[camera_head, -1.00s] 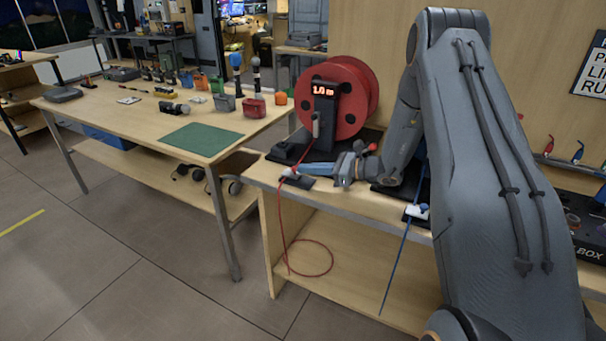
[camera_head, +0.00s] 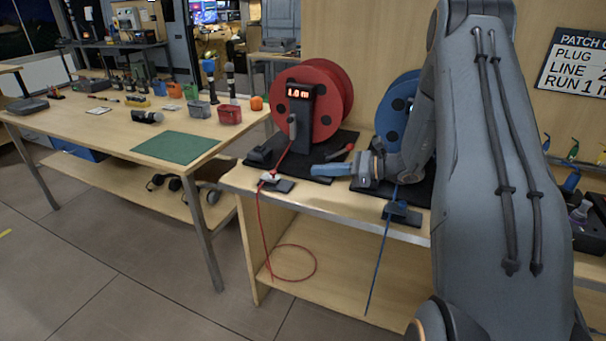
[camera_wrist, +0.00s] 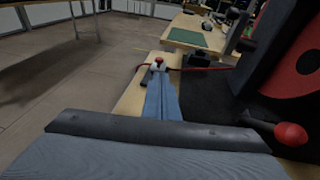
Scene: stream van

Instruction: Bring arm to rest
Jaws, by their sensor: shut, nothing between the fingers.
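My gripper (camera_head: 318,169) is shut and empty, with its blue fingers pointing left over the bench, just right of the red cable's clamp. The fingers also show in the wrist view (camera_wrist: 161,100), pointing away toward the clamp; whether they touch anything there I cannot tell. My arm is bent, its large grey link filling the right of the head view. The red reel (camera_head: 338,95) stands behind the gripper, with a display reading about 1.0 m. The blue reel (camera_head: 396,105) is partly hidden behind my arm.
A red cable (camera_head: 261,225) and a blue cable (camera_head: 378,265) hang over the front edge of the bench (camera_head: 330,208). A red-knobbed lever (camera_head: 347,149) is close to the gripper. The table with a green mat (camera_head: 176,147) stands left. Open floor lies in front.

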